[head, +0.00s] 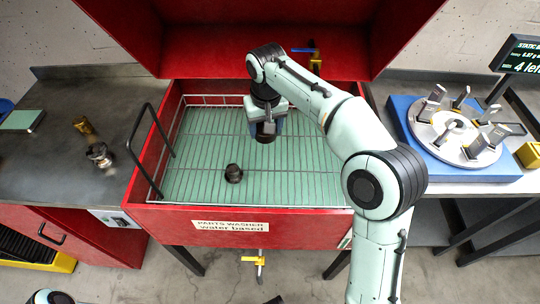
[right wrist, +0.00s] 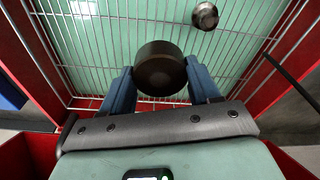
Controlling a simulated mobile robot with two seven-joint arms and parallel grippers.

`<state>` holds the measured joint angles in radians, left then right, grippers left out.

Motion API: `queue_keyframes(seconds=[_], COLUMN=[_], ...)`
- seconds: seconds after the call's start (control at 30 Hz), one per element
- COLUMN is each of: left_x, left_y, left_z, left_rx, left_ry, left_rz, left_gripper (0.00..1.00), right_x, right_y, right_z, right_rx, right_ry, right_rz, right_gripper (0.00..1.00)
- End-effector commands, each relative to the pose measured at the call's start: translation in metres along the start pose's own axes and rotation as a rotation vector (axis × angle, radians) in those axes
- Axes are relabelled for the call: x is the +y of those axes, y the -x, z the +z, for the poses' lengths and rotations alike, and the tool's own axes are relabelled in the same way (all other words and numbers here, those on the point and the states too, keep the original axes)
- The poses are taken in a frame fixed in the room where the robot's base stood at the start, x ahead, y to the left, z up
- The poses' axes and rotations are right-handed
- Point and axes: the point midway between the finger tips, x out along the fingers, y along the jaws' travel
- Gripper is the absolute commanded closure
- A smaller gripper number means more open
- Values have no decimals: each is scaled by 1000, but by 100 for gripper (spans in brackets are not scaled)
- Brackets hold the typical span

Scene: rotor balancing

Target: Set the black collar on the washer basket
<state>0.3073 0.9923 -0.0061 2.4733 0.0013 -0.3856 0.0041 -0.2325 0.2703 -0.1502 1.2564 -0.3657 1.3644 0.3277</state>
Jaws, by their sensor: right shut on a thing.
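The black collar (right wrist: 160,66) is a short dark cylinder held between the blue fingers of my right gripper (right wrist: 160,78). In the head view the collar (head: 265,135) shows under my right gripper (head: 268,126), over the back middle of the washer basket (head: 310,180). The basket is a wire grid over a pale green floor inside a red parts washer. The collar seems to be above the wires; I cannot tell whether it touches them. My left gripper is not in view.
Another dark round part (head: 233,173) sits on the basket, left and in front of the collar; it also shows in the right wrist view (right wrist: 205,16). A black handle (head: 150,150) stands at the basket's left. The basket's right side is clear. A blue fixture (head: 408,112) stands right.

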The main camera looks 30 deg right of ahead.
Motion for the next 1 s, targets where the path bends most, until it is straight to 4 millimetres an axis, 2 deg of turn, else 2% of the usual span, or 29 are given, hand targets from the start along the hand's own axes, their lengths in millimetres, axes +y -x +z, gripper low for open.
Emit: queue_keyframes(seconds=[0.07, 0.17, 0.4, 0.6, 0.87, 1.0], left_x=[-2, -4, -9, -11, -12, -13], left_y=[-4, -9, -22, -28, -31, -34], left_z=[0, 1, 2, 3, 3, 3], left_rx=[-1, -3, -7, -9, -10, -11], left_ry=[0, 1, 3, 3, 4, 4], left_rz=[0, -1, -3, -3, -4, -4], left_gripper=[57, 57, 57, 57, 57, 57], right_x=[2, 3, 3, 3, 2, 2], right_y=[1, -14, -76, -118, -139, -164], right_z=[1, 4, 11, 16, 18, 22], right_rx=[1, -4, -5, -2, -1, -4], right_ry=[-8, -9, -9, -10, -9, -9], right_rz=[-5, -5, -3, -4, -5, -4], right_gripper=[90, 90, 90, 90, 90, 90])
